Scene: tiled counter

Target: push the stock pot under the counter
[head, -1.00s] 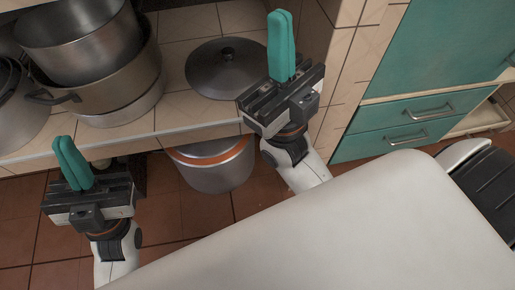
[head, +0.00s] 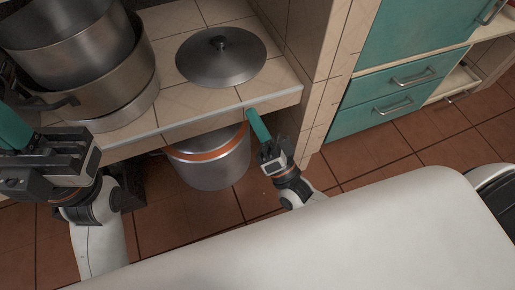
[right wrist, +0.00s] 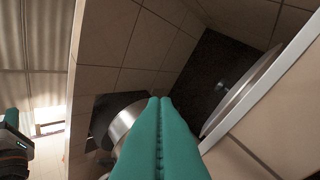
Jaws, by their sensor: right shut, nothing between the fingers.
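The stock pot (head: 218,170), silver with an orange band near its rim, stands on the floor at the counter's front edge in the head view. Its back part is hidden beneath the counter (head: 187,124). My right gripper (head: 252,115) is just right of the pot, its teal fingers shut and empty, with the tips near the counter's edge. I cannot tell whether it touches the pot. The shut fingers also show in the right wrist view (right wrist: 160,102). My left gripper (head: 10,125) is at the left edge, partly cut off, and its fingertips are unclear.
A grey lid (head: 220,60) lies on the counter. Several stacked metal pots (head: 125,85) stand to its left. A tiled side wall (head: 322,90) rises right of the gripper, with teal drawers (head: 400,85) beyond. Tiled floor (head: 160,220) is clear in front.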

